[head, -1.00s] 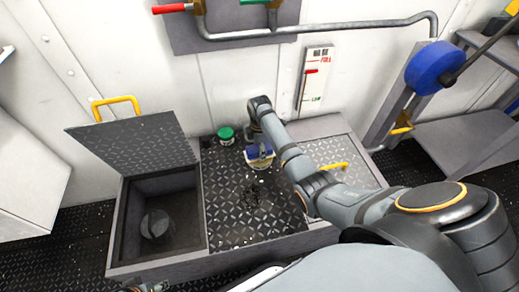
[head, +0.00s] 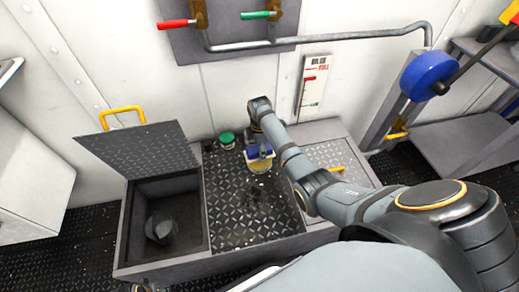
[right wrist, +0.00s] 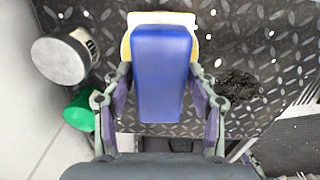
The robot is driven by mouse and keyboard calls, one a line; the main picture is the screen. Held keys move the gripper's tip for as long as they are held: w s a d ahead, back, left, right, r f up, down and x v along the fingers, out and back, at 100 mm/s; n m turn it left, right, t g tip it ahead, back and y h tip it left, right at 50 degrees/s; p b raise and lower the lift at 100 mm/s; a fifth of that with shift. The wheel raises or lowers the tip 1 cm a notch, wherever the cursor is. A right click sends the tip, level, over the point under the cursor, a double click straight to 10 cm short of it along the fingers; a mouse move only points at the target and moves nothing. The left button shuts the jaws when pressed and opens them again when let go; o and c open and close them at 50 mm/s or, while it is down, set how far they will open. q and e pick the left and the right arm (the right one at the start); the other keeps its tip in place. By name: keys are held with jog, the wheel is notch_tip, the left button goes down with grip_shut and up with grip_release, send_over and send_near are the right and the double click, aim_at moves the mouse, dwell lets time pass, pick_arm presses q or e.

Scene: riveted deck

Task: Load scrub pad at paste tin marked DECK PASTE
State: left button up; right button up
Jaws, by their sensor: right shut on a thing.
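My right gripper (right wrist: 158,110) is shut on the blue block of the scrub pad (right wrist: 161,70). The pad's yellow and white edge shows past the block. In the head view the pad (head: 260,164) hangs over the middle deck of the long box. The paste tin (right wrist: 62,60), pale-topped with a partly readable dark label, stands beside the wall, left of the pad in the right wrist view and apart from it. A green lid-like round (right wrist: 80,108) is beside the tin; a green-topped round (head: 227,139) also shows in the head view.
A black gritty patch (right wrist: 238,86) lies on the tread plate. The box has an open bin (head: 128,225) at left with a dark round thing (head: 160,228) inside, and a closed yellow-handled lid (head: 335,160) at right. Pipes and a blue wheel (head: 430,73) are above.

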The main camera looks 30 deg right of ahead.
jog(key=shift+r+p, duration=0.9)
jog(key=shift+p, duration=0.1)
jog(key=shift+r+p, duration=0.6)
jog(key=shift+p, duration=0.1)
pick_arm(q)
jog(key=s+a+f, duration=0.1)
jog(key=s+f, duration=0.2)
jog(key=f, duration=0.3)
jog(key=s+a+f+p, duration=0.1)
jog(key=s+a+f, duration=0.1)
jog(key=f, duration=0.4)
jog(key=shift+s+a+y, duration=0.3)
jog(key=shift+s, duration=0.2)
pick_arm(e)
jog(key=shift+r, duration=0.45)
pick_arm(q)
jog(key=s+r+p, duration=1.1)
jog(key=r+p, duration=0.1)
jog(key=p, duration=0.8)
jog(key=shift+s+a+r, duration=0.25)
jog(key=shift+s+r, duration=0.15)
pick_arm(e)
notch_tip(320, 180, up, 20)
jog(key=shift+r, duration=0.15)
